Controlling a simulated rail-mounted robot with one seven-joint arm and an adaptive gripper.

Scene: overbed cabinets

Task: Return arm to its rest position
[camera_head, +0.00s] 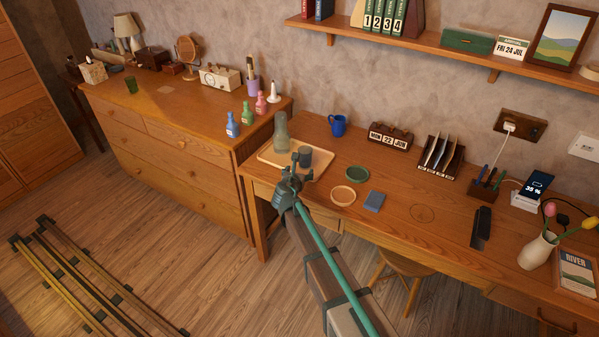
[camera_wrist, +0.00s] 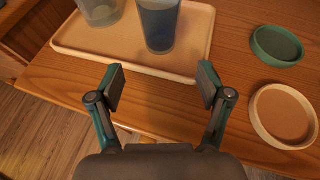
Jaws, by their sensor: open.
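My gripper (camera_wrist: 160,88) is open and empty in the wrist view. Its two fingers stand apart over the front edge of the desk, just in front of a cream tray (camera_wrist: 195,60). In the head view my gripper (camera_head: 293,168) reaches over the desk's left part, at the tray's front side. A dark blue-grey cup (camera_wrist: 159,25) stands upright on the tray, beyond the fingertips and apart from them. A clear carafe (camera_head: 281,132) stands on the tray to the cup's left; only its lower part shows in the wrist view.
A blue mug (camera_head: 338,125) stands behind. A dresser (camera_head: 175,150) stands left, a stool (camera_head: 405,265) under the desk, and a shelf (camera_head: 450,42) above.

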